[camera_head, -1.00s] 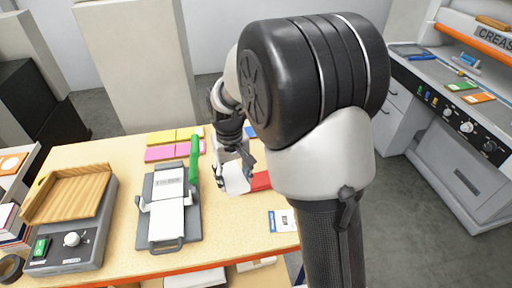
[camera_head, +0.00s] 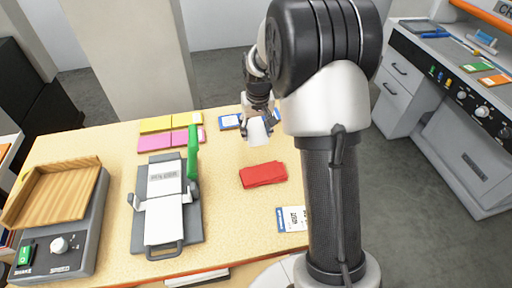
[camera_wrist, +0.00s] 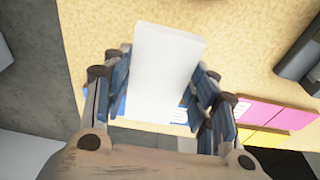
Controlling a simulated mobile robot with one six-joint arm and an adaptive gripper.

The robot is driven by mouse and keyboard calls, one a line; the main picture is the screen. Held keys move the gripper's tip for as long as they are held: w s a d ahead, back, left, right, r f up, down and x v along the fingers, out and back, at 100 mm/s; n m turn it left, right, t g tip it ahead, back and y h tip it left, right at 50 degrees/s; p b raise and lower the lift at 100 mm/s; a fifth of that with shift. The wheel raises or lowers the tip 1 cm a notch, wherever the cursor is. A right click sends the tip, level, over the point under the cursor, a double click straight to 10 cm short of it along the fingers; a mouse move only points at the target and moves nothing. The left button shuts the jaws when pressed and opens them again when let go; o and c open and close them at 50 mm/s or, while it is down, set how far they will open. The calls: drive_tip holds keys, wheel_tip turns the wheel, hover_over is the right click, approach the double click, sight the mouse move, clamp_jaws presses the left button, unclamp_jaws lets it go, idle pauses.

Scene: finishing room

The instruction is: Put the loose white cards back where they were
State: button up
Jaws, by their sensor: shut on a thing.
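My gripper (camera_head: 258,126) is shut on a white card or small stack of cards (camera_head: 259,134); I cannot tell how many. It holds them near the table's back edge, beside the blue-and-white packs (camera_head: 230,122). In the wrist view the white card (camera_wrist: 166,60) stands between the two fingers (camera_wrist: 160,90), hiding part of a blue-and-white pack (camera_wrist: 150,110) behind it.
A red folded cloth or packet (camera_head: 263,175) lies mid-table. A blue-and-white labelled card (camera_head: 291,219) is near the right edge. Yellow (camera_head: 156,124) and pink (camera_head: 155,142) packs lie at the back. A shaker with a wooden tray (camera_head: 55,195) stands left.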

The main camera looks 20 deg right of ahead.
sight(256, 149)
drive_tip(key=shift+w+f+b, duration=0.1)
drive_tip(key=shift+f+b, duration=0.7)
drive_tip(key=shift+f, duration=2.8)
drive_tip(key=shift+f, duration=0.1)
drive_tip(key=o, duration=1.2)
drive_tip(key=r+p, duration=0.1)
drive_tip(key=r, duration=0.3)
drive_tip(key=s+r+p, duration=0.1)
drive_tip(key=r, duration=0.3)
drive_tip(key=s+r+p, duration=0.1)
drive_tip(key=r, duration=0.3)
drive_tip(key=shift+a+r, duration=0.15)
drive_tip(key=shift+a, duration=0.05)
drive_tip(key=s+a+r+t, duration=0.1)
drive_tip(key=s+a+r, duration=0.2)
drive_tip(key=s+r, duration=0.25)
drive_tip(key=s+a+r+n, duration=0.1)
drive_tip(key=s+a+r, duration=0.25)
drive_tip(key=s, duration=0.35)
drive_tip(key=s+a+r+t, duration=0.1)
drive_tip(key=s+a+r, duration=0.1)
drive_tip(key=s+r, duration=0.4)
drive_tip(key=s+a+f+n, duration=0.1)
drive_tip(key=s+a+f, duration=0.1)
drive_tip(key=s, duration=0.8)
drive_tip(key=shift+s+t, duration=0.25)
drive_tip(key=shift+t, duration=0.15)
